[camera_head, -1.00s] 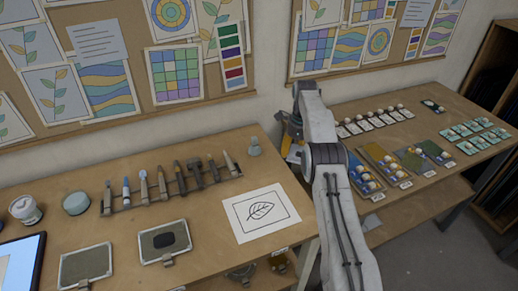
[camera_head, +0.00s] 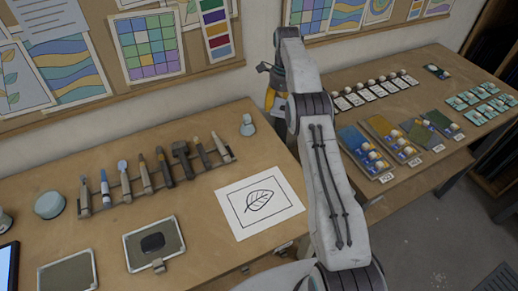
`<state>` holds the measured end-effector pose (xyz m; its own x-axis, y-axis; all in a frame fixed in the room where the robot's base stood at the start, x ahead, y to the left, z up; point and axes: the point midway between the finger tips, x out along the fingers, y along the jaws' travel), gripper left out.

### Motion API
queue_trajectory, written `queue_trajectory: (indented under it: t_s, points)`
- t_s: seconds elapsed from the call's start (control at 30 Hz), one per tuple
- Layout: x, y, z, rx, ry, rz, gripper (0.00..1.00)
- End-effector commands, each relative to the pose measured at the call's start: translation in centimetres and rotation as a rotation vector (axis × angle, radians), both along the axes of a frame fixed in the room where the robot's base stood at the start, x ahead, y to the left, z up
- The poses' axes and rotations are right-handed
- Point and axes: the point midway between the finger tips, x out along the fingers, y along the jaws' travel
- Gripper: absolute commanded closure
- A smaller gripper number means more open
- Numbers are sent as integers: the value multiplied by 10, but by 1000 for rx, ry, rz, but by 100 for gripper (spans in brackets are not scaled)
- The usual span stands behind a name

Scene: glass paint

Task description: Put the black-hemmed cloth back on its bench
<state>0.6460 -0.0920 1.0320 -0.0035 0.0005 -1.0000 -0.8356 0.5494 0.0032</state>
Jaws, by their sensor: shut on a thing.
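My gripper (camera_head: 268,72) shows beyond my arm, near the wall and above the gap between the two benches. It is turned away and partly hidden by my arm. A yellow thing that looks like cloth (camera_head: 275,97) hangs just below it, and my gripper appears shut on it. A black hem cannot be made out at this size. The left bench (camera_head: 110,160) and the right bench (camera_head: 450,80) are both wooden, with my arm across the space between them.
The left bench holds a tool rack (camera_head: 155,187), a leaf drawing (camera_head: 259,201) near its right edge, a small grey-blue pot (camera_head: 248,126) and a framed pad (camera_head: 153,243). The right bench carries coloured panels (camera_head: 386,138), white cards and teal cards (camera_head: 480,118).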

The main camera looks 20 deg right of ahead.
Motion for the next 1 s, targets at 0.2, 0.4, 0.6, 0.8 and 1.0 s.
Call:
queue_trajectory:
  t_s: [0.2, 0.4, 0.6, 0.8, 1.0]
  points:
    - [-6, 9, -14, 0, -1, 1, 67]
    - [-13, 21, -22, 0, 0, 2, 67]
    - [-23, 37, -29, 0, 1, 1, 67]
    - [-34, 54, -40, 0, 1, 1, 67]
    - [-45, 72, -50, 0, 1, 1, 67]
